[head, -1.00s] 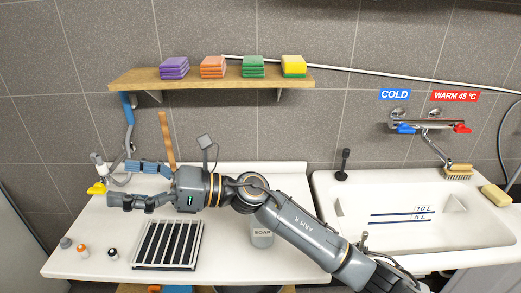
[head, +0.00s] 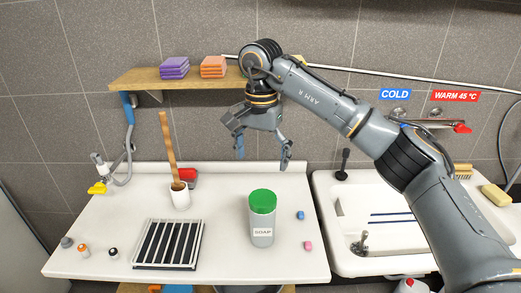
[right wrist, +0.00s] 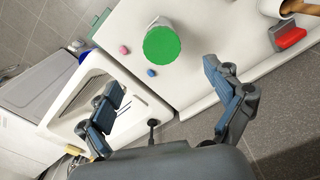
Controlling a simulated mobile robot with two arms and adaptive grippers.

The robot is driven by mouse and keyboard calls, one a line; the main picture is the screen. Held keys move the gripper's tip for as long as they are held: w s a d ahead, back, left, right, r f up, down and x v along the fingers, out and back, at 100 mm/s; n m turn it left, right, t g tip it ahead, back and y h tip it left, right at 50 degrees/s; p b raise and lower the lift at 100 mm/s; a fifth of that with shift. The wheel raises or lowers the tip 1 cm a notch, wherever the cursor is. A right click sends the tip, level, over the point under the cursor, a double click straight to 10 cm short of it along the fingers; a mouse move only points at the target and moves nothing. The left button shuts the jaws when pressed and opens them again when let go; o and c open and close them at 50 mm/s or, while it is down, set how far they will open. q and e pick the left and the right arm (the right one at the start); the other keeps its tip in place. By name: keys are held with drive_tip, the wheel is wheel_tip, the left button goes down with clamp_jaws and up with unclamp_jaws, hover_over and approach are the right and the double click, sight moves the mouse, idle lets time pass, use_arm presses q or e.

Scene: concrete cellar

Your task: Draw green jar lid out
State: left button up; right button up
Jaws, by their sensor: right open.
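The soap jar (head: 262,232) stands upright on the white counter, with its green lid (head: 263,201) on top. The lid also shows from above in the right wrist view (right wrist: 161,45), ahead of the fingers and apart from them. My right gripper (head: 264,158) is open and empty, in the air above and behind the jar, fingers pointing down. Its two spread fingers (right wrist: 165,100) frame the lower part of the wrist view. My left gripper is not in view.
A slatted rack (head: 168,245) lies left of the jar. A white cup (head: 180,198) with a wooden stick and a red thing (head: 190,175) stand behind. A blue piece (head: 300,215) and a pink piece (head: 308,245) lie right of the jar. The shelf (head: 200,80) hangs above; the sink (head: 390,238) is right.

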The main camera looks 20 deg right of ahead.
sight(261, 200)
wheel_tip(261, 200, down, 11)
drive_tip(key=p, duration=0.3)
drive_tip(key=shift+r, duration=0.2)
drive_tip(key=shift+f+p, duration=0.3)
drive_tip(key=shift+f, duration=0.45)
drive_tip(key=shift+c, duration=0.4)
drive_tip(key=c, duration=1.4)
drive_tip(key=shift+r+p, duration=0.5)
drive_tip(key=shift+r, duration=0.8)
drive_tip(key=shift+r+p, duration=0.7)
drive_tip(key=shift+r, duration=1.3)
